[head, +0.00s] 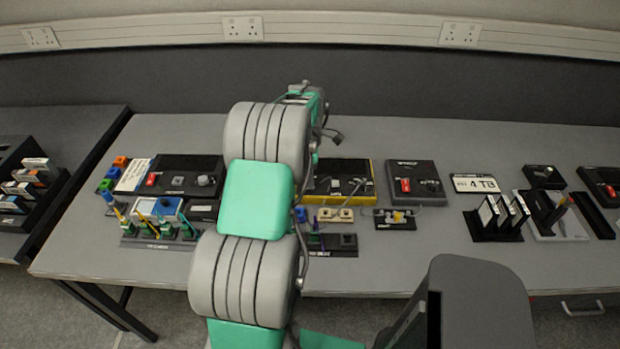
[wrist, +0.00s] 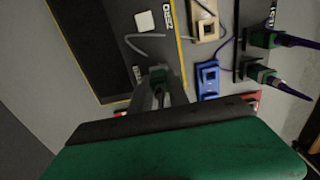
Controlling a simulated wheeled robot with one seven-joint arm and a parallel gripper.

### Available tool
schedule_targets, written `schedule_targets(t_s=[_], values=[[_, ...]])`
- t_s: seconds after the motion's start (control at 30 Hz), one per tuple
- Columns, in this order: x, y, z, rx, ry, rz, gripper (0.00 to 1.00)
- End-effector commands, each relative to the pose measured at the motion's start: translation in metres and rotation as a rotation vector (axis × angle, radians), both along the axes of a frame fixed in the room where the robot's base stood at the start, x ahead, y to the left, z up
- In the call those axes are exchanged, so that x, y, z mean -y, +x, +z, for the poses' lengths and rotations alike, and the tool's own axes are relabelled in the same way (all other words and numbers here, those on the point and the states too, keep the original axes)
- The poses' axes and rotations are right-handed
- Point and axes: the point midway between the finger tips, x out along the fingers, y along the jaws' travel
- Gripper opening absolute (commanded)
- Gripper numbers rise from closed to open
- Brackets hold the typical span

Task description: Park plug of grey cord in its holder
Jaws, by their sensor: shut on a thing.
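Beside the gripper, to the right, are a blue socket block (wrist: 208,78) and a beige one (wrist: 204,28). Further right, dark green plugs (wrist: 262,74) with purple cords sit at a dark holder strip. I cannot tell which holder belongs to the grey cord. In the head view my arm hides the gripper tips.
The yellow-edged box (head: 343,170) stands right of my arm, with beige blocks (head: 335,214) in front. A black box with a red switch (head: 414,183) and a small holder with a yellow piece (head: 396,218) lie further right.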

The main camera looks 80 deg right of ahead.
Motion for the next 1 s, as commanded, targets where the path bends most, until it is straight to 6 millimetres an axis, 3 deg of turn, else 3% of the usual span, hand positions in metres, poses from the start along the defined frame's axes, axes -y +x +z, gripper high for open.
schedule_targets(t_s=[0.27, 1.0], values=[[0.000, 0.000, 0.006, 0.000, -0.001, 0.000, 0.00], [0.000, 0.000, 0.048, 0.000, -0.001, 0.000, 0.00]])
